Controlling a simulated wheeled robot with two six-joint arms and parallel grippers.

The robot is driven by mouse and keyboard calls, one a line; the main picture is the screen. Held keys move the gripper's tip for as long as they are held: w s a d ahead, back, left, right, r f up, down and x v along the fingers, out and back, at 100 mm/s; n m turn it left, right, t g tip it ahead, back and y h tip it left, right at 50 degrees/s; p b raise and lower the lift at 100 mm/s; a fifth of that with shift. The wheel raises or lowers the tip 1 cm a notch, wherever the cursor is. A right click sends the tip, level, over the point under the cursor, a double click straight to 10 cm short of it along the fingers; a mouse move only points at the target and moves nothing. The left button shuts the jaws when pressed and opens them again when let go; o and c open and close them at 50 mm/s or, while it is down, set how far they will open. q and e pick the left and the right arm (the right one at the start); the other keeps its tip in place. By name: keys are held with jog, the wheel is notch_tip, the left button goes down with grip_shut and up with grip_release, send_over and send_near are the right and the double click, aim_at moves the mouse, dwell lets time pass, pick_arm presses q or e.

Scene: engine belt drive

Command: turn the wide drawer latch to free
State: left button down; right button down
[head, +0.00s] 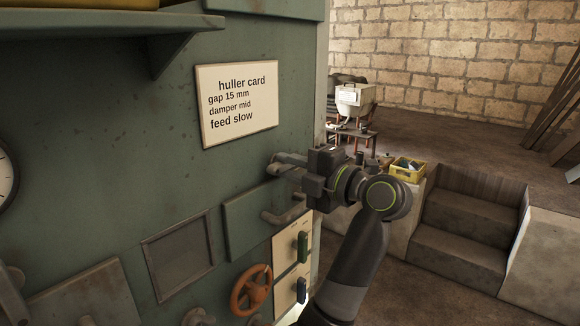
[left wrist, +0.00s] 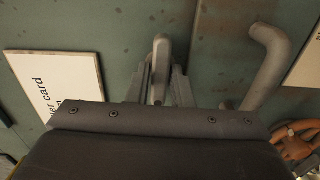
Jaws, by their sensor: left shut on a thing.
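The wide drawer latch (head: 290,157) is a grey metal lever on the green machine front, just above the wide drawer (head: 240,222). In the left wrist view the latch (left wrist: 161,55) stands between the two finger pads. My left gripper (head: 287,167) is shut on it, and its dark body hides part of the latch in the head view. The drawer's grey bar handle (head: 287,212) is below the gripper. The drawer front looks flush with the machine. My right gripper is not in view.
A huller card (head: 238,102) hangs above left. A shelf (head: 100,25) juts out at upper left. Stone steps (head: 470,215) and a yellow crate (head: 407,171) are at right.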

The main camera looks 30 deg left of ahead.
pick_arm(q)
jog(key=c, duration=1.6)
grip_release()
jog(key=shift+c, duration=0.2)
jog(key=s+d+b, duration=0.1)
jog(key=d+b, duration=0.6)
jog(key=d, duration=1)
jog(key=shift+s+d, duration=0.15)
jog(key=shift+d, duration=0.05)
